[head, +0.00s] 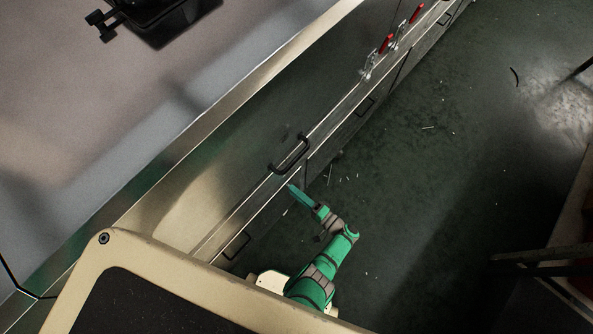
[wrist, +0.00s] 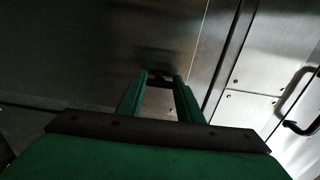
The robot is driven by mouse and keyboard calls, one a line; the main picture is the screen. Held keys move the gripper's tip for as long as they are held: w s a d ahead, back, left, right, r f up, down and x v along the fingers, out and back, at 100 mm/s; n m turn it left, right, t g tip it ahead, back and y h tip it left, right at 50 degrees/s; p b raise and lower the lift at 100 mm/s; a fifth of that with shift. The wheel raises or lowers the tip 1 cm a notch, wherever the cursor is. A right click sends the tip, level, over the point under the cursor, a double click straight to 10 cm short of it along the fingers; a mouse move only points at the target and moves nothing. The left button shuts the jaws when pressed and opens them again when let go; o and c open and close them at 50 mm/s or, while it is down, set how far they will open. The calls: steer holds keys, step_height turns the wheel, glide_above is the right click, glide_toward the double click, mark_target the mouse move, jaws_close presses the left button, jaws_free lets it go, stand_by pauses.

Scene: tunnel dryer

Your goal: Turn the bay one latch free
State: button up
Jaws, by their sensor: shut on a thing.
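My gripper (head: 292,188) is at the steel dryer front, beside the panel's top edge and just below a black bar handle. In the wrist view its two green fingers (wrist: 161,79) are shut on a small dark piece (wrist: 159,83) against the steel front. The piece is mostly hidden between the fingertips, and I cannot tell from its shape whether it is the bay one latch. Two red-handled toggle clamps (head: 386,45) (head: 416,13) sit farther along the edge, well away from my gripper.
The black bar handle (head: 290,155) stands out from the panel close to my gripper. Another dark handle (wrist: 299,101) shows at right in the wrist view. Lower black handles (head: 237,246) line the front. The dark floor (head: 440,190) to the right is mostly clear, with small scraps.

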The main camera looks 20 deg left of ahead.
steer(key=o, duration=1.1)
steer(key=shift+v, duration=5.45)
